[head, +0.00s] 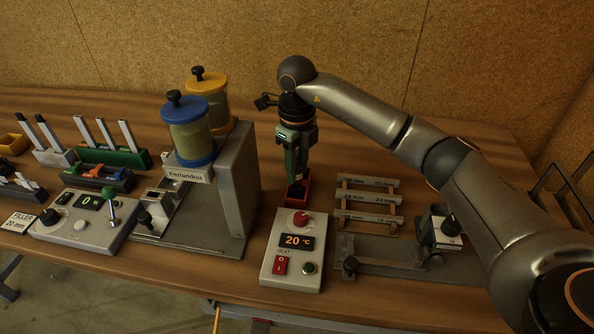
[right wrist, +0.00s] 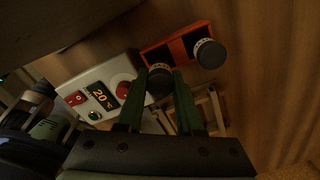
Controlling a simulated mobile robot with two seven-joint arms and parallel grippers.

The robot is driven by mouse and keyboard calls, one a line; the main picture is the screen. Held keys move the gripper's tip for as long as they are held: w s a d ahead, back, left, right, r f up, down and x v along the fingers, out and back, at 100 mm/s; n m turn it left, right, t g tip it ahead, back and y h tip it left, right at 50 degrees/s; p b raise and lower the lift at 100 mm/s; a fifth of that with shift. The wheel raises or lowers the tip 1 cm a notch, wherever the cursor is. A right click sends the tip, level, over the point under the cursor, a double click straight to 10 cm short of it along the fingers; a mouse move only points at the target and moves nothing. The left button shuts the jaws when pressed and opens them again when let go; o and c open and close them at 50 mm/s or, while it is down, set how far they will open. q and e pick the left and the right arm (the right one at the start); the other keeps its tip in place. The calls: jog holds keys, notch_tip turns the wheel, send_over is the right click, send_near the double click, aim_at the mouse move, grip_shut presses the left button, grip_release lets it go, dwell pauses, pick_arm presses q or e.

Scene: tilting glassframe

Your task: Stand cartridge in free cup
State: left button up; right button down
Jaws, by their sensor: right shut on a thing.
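My right gripper (head: 294,168) points down over a small orange-red cup block (head: 297,193). It is shut on a dark cartridge, whose round end (right wrist: 160,82) with a pale marked ring shows between the green fingers in the right wrist view. The cup block (right wrist: 152,57) shows there too, just beyond the fingers. Another dark round-capped cartridge (right wrist: 210,53) stands at its right end. A dark square opening lies beside that one and looks empty. The held cartridge appears beside the block, but its height over it cannot be told. My left gripper is out of view.
A heat control box (head: 291,250) reading 20 °C stands in front of the block. A wooden rack (head: 367,205) with labelled bars is to the right. The grey Ferlandou machine (head: 235,175) with blue and yellow jars stands close on the left.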

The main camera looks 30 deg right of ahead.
jog(key=shift+f, duration=0.75)
jog(key=shift+f, duration=0.1)
jog(key=c, duration=0.5)
grip_release()
jog(key=shift+c, duration=0.2)
notch_tip(320, 180, up, 12)
jog(key=shift+r, duration=0.15)
